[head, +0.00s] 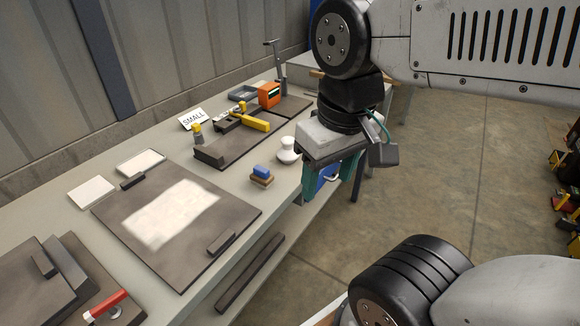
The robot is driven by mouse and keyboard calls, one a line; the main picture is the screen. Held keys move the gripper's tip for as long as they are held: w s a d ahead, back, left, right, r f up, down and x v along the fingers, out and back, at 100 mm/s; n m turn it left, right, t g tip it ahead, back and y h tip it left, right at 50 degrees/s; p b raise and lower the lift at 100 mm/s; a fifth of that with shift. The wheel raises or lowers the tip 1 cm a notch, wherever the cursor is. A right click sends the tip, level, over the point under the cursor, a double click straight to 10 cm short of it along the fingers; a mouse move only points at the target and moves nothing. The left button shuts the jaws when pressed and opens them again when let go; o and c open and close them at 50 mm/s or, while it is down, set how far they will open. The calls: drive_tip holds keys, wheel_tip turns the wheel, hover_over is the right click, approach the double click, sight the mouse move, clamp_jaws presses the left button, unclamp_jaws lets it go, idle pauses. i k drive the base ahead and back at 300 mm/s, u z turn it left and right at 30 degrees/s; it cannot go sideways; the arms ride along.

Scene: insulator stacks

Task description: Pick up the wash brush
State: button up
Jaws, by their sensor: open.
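A small block with a blue top and a brown base (262,174) sits on the workbench near its front edge; it looks like the wash brush, though its bristles are too small to make out. My gripper (329,191) hangs pointing down to the right of it, apart from it, beyond the bench's front edge. Its teal fingers are spread. A blue surface shows between and behind the fingers; I cannot tell what it is.
A white knobbed piece (287,151) stands just behind the blue-topped block. A dark board with a white sheet (172,214) lies to the left. A tray with yellow tools (240,140) and an orange device (269,95) are farther back. A red-handled tool (106,305) lies front left.

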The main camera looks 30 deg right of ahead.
sight(261, 176)
drive_tip(key=z, duration=0.55)
drive_tip(key=k, duration=0.55)
drive_tip(key=z, duration=0.6)
drive_tip(key=i, duration=0.9)
drive_tip(key=u, duration=0.75)
